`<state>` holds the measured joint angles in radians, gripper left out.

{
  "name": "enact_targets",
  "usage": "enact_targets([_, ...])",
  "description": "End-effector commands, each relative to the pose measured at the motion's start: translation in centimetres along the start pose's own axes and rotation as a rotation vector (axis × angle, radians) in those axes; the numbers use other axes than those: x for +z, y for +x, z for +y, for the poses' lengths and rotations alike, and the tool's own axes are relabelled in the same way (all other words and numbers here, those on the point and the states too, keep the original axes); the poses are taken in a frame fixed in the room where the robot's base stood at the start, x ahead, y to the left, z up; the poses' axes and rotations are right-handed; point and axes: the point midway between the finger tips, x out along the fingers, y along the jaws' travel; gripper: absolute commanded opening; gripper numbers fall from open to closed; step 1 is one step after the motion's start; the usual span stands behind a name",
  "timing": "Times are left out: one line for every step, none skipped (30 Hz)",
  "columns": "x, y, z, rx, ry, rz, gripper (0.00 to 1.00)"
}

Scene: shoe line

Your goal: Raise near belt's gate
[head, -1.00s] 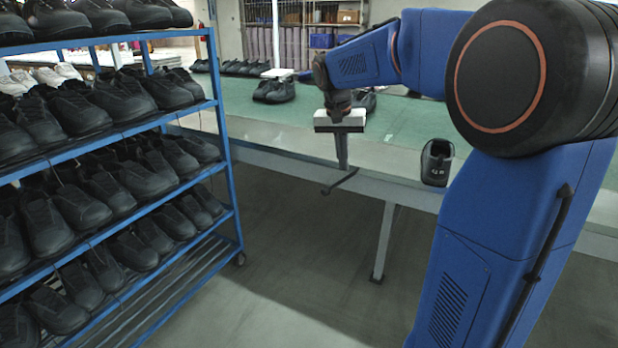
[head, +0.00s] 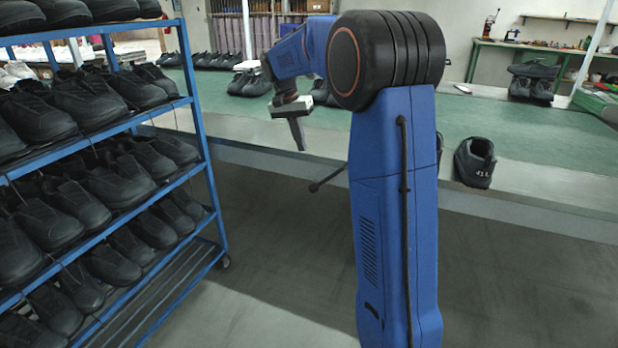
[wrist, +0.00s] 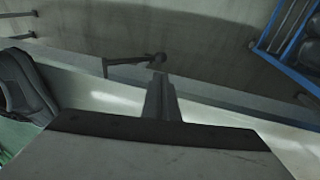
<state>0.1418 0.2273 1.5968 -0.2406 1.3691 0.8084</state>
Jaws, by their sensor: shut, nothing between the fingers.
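The near belt (head: 540,150) has a green surface with a pale edge rail along its front. A dark lever (head: 314,187) with a knobbed end sticks out below that rail, its other end hidden behind my arm; I cannot tell for sure that it belongs to the gate. It also shows in the wrist view (wrist: 130,61), just beyond the fingertips. My gripper (head: 299,138) points down, tilted, above the front rail, left of and above the lever. Its fingers are shut and empty, and apart from the lever as far as I can tell. No gate panel is clearly visible.
A blue rack (head: 200,130) of black shoes stands close on the left. A black shoe (head: 475,162) sits at the belt's front edge, right of my arm. More shoes (head: 530,80) stand farther back. The floor (head: 270,270) before the belt is clear.

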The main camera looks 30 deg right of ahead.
Motion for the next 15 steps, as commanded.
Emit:
enact_targets([0.0, 0.0, 0.0, 0.0, 0.0, 0.0, 0.0])
enact_targets([0.0, 0.0, 0.0, 0.0, 0.0, 0.0, 0.0])
enact_targets([0.0, 0.1, 0.0, 0.0, 0.0, 0.0, 0.0])
enact_targets([0.0, 0.2, 0.0, 0.0, 0.0, 0.0, 0.0])
enact_targets([0.0, 0.4, 0.0, 0.0, 0.0, -0.001, 0.0])
enact_targets([0.0, 0.7, 0.0, 0.001, 0.0, -0.001, 0.0])
enact_targets([0.0, 0.9, 0.0, 0.001, 0.0, -0.001, 0.0])
enact_targets([0.0, 1.3, 0.0, 0.001, 0.0, -0.001, 0.0])
enact_targets([0.0, 1.8, 0.0, 0.001, 0.0, -0.001, 0.0])
enact_targets([0.1, 2.3, 0.1, 0.002, 0.0, -0.002, 0.0])
enact_targets([0.0, 2.7, 0.1, 0.002, 0.0, -0.002, 0.0])
enact_targets([0.0, 3.4, 0.1, 0.002, 0.0, -0.002, 0.0])
enact_targets([0.0, 4.0, 0.1, 0.002, 0.0, -0.002, 0.0])
enact_targets([0.0, 4.5, 0.1, 0.002, 0.0, -0.002, 0.0])
enact_targets([0.0, 5.2, 0.1, 0.002, 0.0, -0.002, 0.0])
